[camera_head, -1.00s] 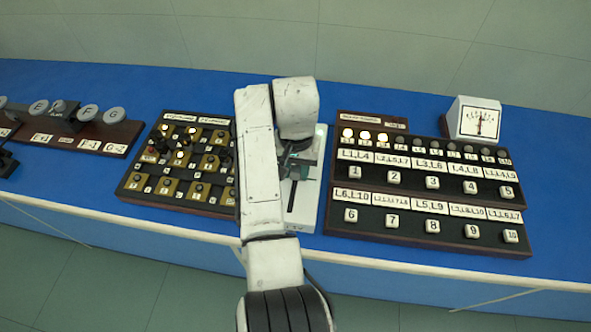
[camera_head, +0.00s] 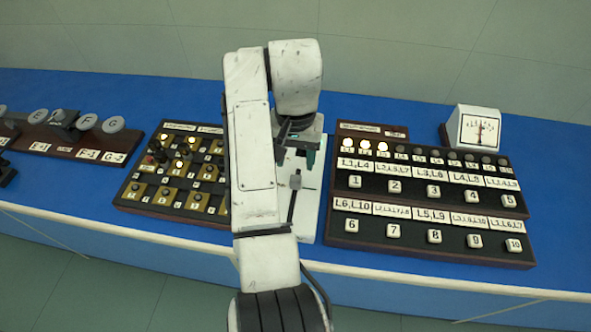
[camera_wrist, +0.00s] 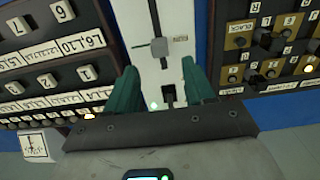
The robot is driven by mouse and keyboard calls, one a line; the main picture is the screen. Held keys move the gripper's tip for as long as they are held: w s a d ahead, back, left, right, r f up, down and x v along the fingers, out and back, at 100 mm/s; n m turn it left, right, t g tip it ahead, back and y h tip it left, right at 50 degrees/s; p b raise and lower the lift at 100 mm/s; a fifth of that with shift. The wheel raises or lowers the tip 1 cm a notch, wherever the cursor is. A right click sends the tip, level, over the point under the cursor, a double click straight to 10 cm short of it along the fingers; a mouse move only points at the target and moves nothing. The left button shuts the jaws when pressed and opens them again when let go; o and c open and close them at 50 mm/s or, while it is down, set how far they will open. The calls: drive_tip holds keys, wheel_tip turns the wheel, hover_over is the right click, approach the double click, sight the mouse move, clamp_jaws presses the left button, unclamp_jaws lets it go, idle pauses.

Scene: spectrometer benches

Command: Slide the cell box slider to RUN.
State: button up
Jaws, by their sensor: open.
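The white cell box (camera_head: 311,205) lies between two dark boards, partly behind my arm in the head view. Its grey slider knob (camera_wrist: 159,46) sits on a dark lengthwise slot in the wrist view, beside a small label (camera_wrist: 181,38) too blurred to read. The knob (camera_head: 295,181) also shows in the head view. My gripper (camera_wrist: 160,85) is open, its two green fingers spread to either side of the box's centre line. The knob appears beyond the fingertips and apart from them. In the head view my gripper (camera_head: 301,153) is above the far part of the box.
A board with numbered white buttons (camera_head: 433,236) stands right of the box. A board with brass plates and black knobs (camera_head: 180,175) stands left. A white meter (camera_head: 473,129) sits behind the button board. The blue bench (camera_head: 400,108) is clear behind the box.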

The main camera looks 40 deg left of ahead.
drive_tip(key=shift+r, duration=1.45)
